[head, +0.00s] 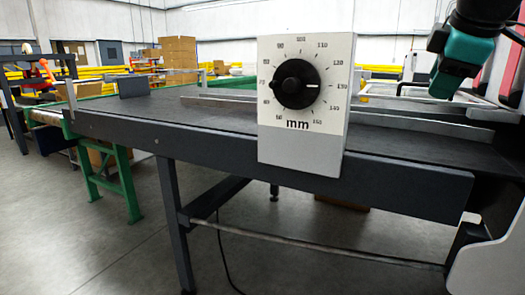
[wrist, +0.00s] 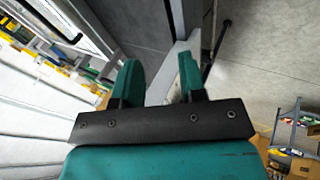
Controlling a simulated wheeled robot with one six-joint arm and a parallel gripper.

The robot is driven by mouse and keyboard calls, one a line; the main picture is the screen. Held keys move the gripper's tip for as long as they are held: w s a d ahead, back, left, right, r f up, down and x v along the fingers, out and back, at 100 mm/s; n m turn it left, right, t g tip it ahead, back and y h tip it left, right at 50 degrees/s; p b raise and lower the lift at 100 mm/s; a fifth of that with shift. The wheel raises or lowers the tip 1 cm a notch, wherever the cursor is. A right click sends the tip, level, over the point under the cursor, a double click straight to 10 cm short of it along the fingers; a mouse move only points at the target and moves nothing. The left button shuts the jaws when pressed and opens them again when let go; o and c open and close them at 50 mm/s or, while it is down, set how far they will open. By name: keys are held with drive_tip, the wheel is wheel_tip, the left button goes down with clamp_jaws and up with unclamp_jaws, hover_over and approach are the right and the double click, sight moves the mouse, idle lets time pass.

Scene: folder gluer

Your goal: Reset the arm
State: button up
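My gripper (wrist: 160,75) shows in the wrist view with its two teal fingers spread apart. It is open, with nothing held between them. A pale grey bar-like part shows beyond the gap, and I cannot tell how far off it is. In the head view a teal and black part of my arm (head: 462,62) hangs at the upper right, above the machine bed and right of the dial box. The fingertips cannot be made out there.
A white dial box (head: 330,125) with a black knob (head: 295,84) and mm scale stands at the front edge of the dark machine bed (head: 215,118). A low metal rail runs along the bed. Open concrete floor (head: 90,240) lies at the left. Stacked cartons (head: 178,58) stand far back.

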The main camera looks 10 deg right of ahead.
drive_tip(key=s+a+f+g+y, duration=0.2)
drive_tip(key=s+a+f+y, duration=0.15)
drive_tip(key=a+f, duration=1.2)
drive_tip(key=s+a+f+m+g+y, duration=0.1)
drive_tip(key=s+a+f+g, duration=0.15)
drive_tip(key=s+a, duration=0.25)
drive_tip(key=s+a+f+m+g+y, duration=0.1)
drive_tip(key=s+a+f+g+y, duration=0.1)
drive_tip(key=s+a+f, duration=0.3)
wheel_tip(320, 180, up, 24)
drive_tip(key=s+a+p, duration=0.1)
drive_tip(key=p, duration=2.2)
drive_tip(key=shift+s+a+f, duration=0.15)
drive_tip(key=shift+s, duration=0.15)
